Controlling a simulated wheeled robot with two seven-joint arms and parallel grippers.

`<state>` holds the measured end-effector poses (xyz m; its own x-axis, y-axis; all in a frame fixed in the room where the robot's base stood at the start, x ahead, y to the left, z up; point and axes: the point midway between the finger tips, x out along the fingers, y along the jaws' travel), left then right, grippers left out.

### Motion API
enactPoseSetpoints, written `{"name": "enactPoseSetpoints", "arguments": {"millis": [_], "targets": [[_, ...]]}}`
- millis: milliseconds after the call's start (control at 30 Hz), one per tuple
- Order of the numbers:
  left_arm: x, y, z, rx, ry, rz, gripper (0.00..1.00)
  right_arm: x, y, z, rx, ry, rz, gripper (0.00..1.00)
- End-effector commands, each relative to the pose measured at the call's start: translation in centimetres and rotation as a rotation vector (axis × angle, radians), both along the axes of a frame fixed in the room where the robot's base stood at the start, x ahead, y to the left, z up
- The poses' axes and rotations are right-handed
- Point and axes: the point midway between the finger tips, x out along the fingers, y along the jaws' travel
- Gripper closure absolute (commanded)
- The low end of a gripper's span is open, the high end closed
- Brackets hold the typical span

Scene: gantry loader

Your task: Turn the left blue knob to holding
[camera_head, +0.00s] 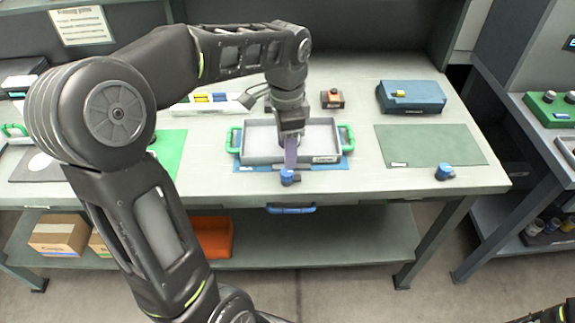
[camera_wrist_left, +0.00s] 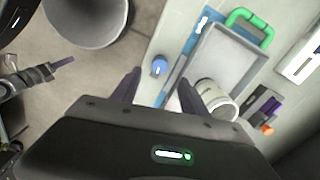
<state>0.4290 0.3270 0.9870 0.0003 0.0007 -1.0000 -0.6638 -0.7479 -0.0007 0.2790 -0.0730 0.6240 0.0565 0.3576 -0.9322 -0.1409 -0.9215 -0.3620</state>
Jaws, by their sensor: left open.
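The left blue knob (camera_head: 288,177) is on the front part of the bench, just in front of the grey tray. In the left wrist view the knob (camera_wrist_left: 158,66) shows beyond the gap between the open fingers (camera_wrist_left: 160,80), with nothing gripped. The knob's marks are too small to read. A second blue knob (camera_head: 445,172) is at the bench's right front. A dark arm end with a purple tip (camera_wrist_left: 62,63), likely my right gripper, shows in the left wrist view.
The grey tray (camera_head: 262,141) with green handles lies on a blue mat behind the left knob. A pale cylinder (camera_wrist_left: 216,98) shows at the tray in the wrist view. A blue box (camera_head: 412,96) and orange-button box (camera_head: 332,99) stand behind. The green mat (camera_head: 430,145) is bare.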

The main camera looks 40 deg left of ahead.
Motion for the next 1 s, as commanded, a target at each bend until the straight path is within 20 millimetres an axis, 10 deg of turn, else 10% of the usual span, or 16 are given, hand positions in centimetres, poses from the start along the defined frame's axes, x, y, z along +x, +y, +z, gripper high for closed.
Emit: {"name": "enactPoseSetpoints", "arguments": {"millis": [500,1000], "targets": [[-0.1,0.0,-6.8,-0.001,0.003,0.002,0.48,0.0,0.0,0.4,0.0,0.0,0.0,0.74],[0.0,0.0,-7.2,-0.001,0.001,0.001,0.62,0.0,0.0,0.4,0.0,0.0,0.0,0.74]]}}
